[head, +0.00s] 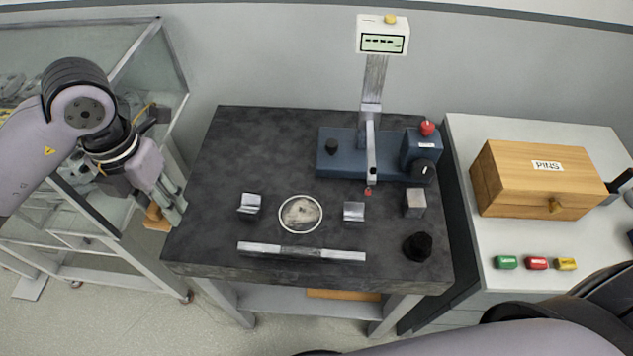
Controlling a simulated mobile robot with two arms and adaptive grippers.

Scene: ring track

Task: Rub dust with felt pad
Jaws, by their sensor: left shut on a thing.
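My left gripper (172,208) is at the left edge of the dark stone table and is shut on a small tan block, which looks like the felt pad (156,218). The fingers partly hide the block, and I cannot tell its underside. A greyish dusty patch (301,213) lies inside a white ring on the dark table top (215,180). The gripper and block are left of this patch and apart from it. At the right edge a dark part, possibly my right gripper (618,183), is cut off by the frame.
A gauge stand (374,85) on a blue base is at the table's back right. Metal blocks (249,203) (354,211) flank the ring, and a metal bar (300,252) lies in front. A black knob (418,246) is at front right. A wooden PINS box (530,180) is on the white cabinet.

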